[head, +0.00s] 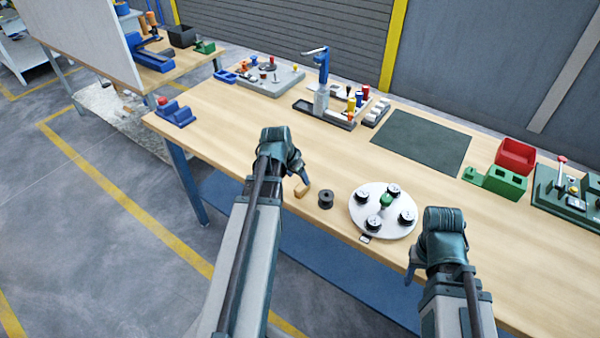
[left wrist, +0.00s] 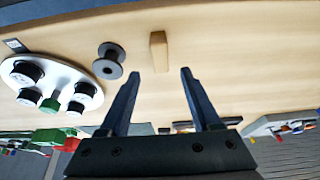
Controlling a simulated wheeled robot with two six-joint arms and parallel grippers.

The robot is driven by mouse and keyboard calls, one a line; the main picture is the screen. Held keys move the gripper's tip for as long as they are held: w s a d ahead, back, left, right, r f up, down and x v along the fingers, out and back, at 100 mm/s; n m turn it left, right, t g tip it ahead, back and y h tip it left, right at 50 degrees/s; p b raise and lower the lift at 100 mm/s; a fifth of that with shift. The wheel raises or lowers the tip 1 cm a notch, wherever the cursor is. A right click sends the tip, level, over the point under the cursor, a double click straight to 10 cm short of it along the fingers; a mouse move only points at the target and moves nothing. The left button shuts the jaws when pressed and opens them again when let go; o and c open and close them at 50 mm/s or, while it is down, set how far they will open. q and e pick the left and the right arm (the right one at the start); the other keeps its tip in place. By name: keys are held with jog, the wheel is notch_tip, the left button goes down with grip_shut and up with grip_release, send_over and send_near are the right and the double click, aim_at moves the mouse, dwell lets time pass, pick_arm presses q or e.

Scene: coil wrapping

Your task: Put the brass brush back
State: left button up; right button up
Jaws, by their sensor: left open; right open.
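A small tan-brown block (head: 301,191), apparently the brass brush, lies on the wooden table near its front edge. It also shows in the left wrist view (left wrist: 158,51), just beyond the fingertips and roughly centred between them. My left gripper (head: 304,177) is open and empty, close to the block; its fingers (left wrist: 160,76) do not enclose it. My right gripper (head: 410,273) hangs at the table's front edge, right of the round plate, away from the block. Its fingers are partly hidden by its wrist.
A dark spool (head: 325,199) stands just right of the block. A dark green mat (head: 424,142) lies behind. A blue-handled press (head: 321,80), trays and red and green bins (head: 515,157) line the back.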

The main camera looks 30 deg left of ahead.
pick_arm(q)
jog(key=p+v, duration=0.2)
jog(key=v, duration=0.2)
jog(key=shift+r+p, duration=0.1)
jog(key=shift+p, duration=0.25)
pick_arm(e)
notch_tip(320, 180, up, 4)
pick_arm(q)
jog(key=s+d+m+g, duration=0.1)
jog(key=s+d, duration=0.3)
jog(key=d, duration=0.6)
jog(key=s+d+f+m+g+y, duration=0.1)
jog(key=s+d, duration=0.3)
jog(key=d, duration=0.6)
jog(key=s+d+g, duration=0.3)
jog(key=s+d, duration=0.1)
jog(key=d, duration=0.6)
jog(key=shift+d+f+m+y, duration=0.25)
jog(key=shift+d+m+y, duration=0.15)
